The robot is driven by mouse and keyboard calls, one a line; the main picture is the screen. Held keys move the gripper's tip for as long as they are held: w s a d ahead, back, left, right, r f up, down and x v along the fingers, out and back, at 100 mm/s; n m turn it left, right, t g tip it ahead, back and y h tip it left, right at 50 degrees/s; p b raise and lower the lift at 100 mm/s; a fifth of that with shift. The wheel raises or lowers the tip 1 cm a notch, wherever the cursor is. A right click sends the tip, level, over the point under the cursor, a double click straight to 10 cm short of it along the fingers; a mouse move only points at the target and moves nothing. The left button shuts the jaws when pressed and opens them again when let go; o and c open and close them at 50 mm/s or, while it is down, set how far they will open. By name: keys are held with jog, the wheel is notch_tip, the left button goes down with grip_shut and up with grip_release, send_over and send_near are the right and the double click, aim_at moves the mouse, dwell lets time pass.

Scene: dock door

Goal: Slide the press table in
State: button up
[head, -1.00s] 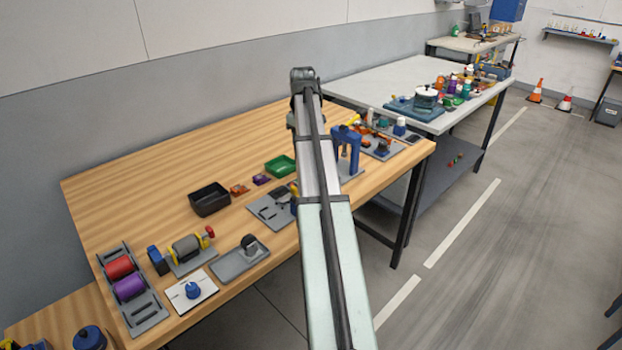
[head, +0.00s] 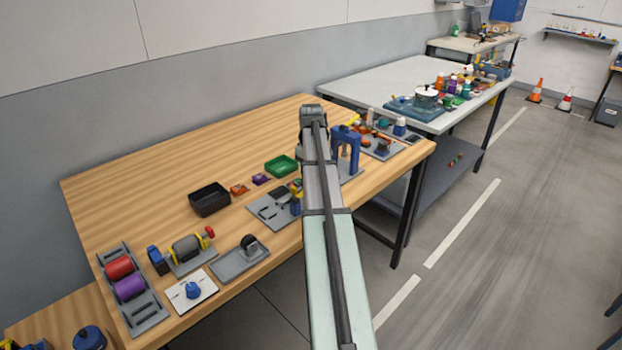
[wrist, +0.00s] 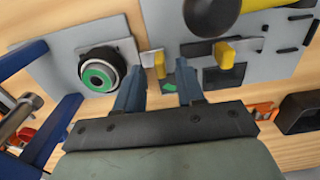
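A blue press frame (head: 346,148) stands on a grey base at the right of the wooden bench, just right of my arm. In the wrist view, blue frame parts (wrist: 62,130) and a metal rod show at the left. I cannot tell which part is the press's sliding table. My gripper (wrist: 158,82) is open, its two dark blue fingers apart. It is over the bench fixtures, right of the blue frame parts in the wrist view. A yellow tab (wrist: 160,65) and a small green patch show near and between the fingertips; contact is unclear. My arm hides the gripper in the head view.
A black ring with a green centre (wrist: 98,77) sits on a grey plate left of the fingers. A slotted grey plate with another yellow tab (wrist: 224,54) lies right. A black bin (head: 209,198) and green tray (head: 281,166) stand on the bench. The bench's back left is clear.

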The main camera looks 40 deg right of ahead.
jog(key=shift+f, duration=1.2)
jog(key=shift+c, duration=0.4)
grip_shut()
jog(key=shift+d, duration=0.1)
